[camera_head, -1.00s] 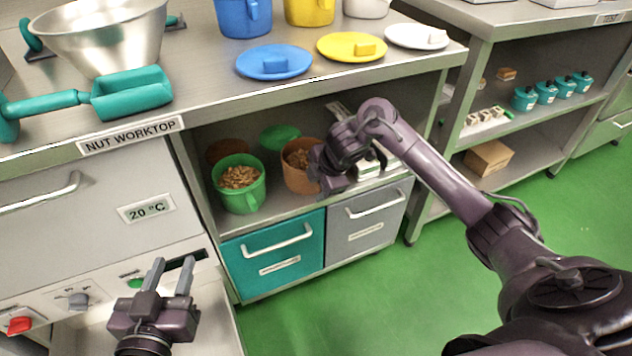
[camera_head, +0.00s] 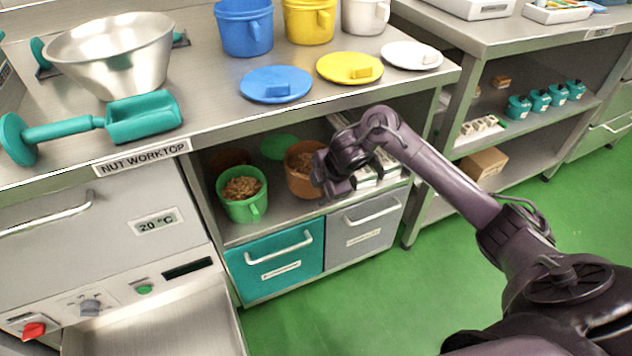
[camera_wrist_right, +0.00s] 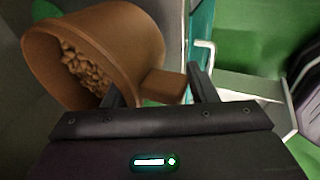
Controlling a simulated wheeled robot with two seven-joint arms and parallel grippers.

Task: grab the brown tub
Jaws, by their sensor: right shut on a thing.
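The brown tub (camera_head: 302,184), filled with nuts, is on the lower shelf under the nut worktop, right of a green tub. My right gripper (camera_head: 329,172) reaches in from the right and is at the tub's handle side. In the right wrist view the brown tub (camera_wrist_right: 132,45) fills the upper left, and its block-shaped handle (camera_wrist_right: 164,86) lies between the fingers of my right gripper (camera_wrist_right: 160,88), which is shut on it. Whether the tub's base touches the shelf I cannot tell. My left gripper is out of view.
The green tub (camera_head: 243,208) of nuts stands close on the left. White packages (camera_head: 386,163) lie close right of the gripper. The worktop edge (camera_head: 300,119) overhangs the shelf.

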